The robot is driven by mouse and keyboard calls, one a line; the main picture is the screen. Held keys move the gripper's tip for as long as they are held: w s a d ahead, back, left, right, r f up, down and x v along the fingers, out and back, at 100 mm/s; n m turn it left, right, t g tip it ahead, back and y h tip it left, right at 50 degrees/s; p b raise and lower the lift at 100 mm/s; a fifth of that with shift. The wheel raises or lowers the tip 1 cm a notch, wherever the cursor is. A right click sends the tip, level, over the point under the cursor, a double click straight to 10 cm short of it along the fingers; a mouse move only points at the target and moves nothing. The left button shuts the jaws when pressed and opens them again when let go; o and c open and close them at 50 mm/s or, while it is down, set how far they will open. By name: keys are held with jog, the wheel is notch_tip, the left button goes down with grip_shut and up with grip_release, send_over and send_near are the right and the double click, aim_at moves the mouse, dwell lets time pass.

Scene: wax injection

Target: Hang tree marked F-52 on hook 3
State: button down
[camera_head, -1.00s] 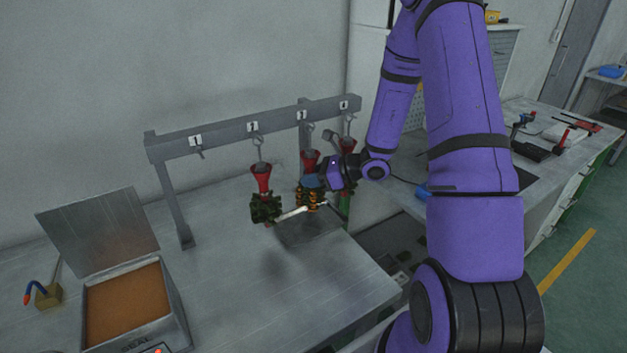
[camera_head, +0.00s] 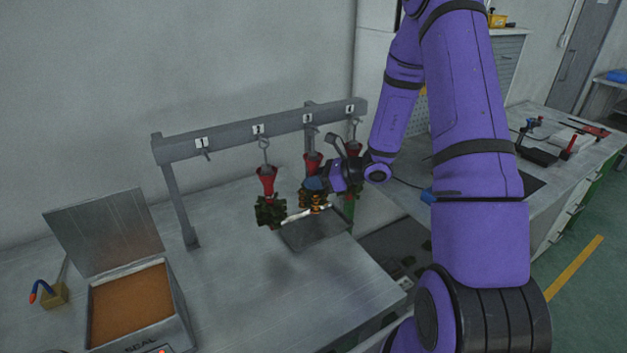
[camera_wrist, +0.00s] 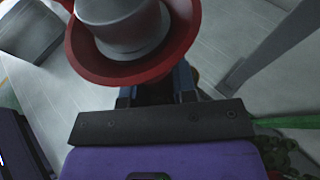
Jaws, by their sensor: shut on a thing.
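My gripper (camera_head: 314,186) is shut on a wax tree with a red cup (camera_head: 313,161) and orange-brown pieces (camera_head: 315,203) below it. This tree is upright under the third label (camera_head: 307,118) of the grey rack (camera_head: 240,135). I cannot tell whether its top is on the hook. In the wrist view the red cup (camera_wrist: 78,60) with a grey plug (camera_wrist: 125,25) is right in front of the jaws. No F-52 marking is legible. The rack's label numbers are too small to read surely.
A red-cupped tree with dark green pieces (camera_head: 270,211) hangs from the second hook. Another red-cupped tree (camera_head: 353,150) is at the fourth, partly behind my wrist. A dark plate (camera_head: 315,232) lies below. An open wax box (camera_head: 180,330) stands front left. The first hook (camera_head: 208,156) is empty.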

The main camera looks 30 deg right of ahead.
jog(key=c, duration=0.8)
grip_release()
jog(key=shift+c, duration=0.2)
jog(key=v, duration=1.1)
jog(key=s+a+r+n+g+h, duration=0.2)
jog(key=s+a+r+n+g, duration=0.6)
jog(key=a+r+n, duration=0.6)
jog(key=s+r+n+t+h, duration=0.2)
jog(key=s+r+n+h, duration=0.2)
jog(key=s, duration=0.4)
jog(key=s+r+n+t+h, duration=0.2)
jog(key=s+r+n+h, duration=0.2)
jog(key=s+r+n, duration=0.3)
jog(key=shift+s+a+n, duration=0.4)
jog(key=shift+a+n, duration=0.05)
jog(key=shift+n, duration=0.25)
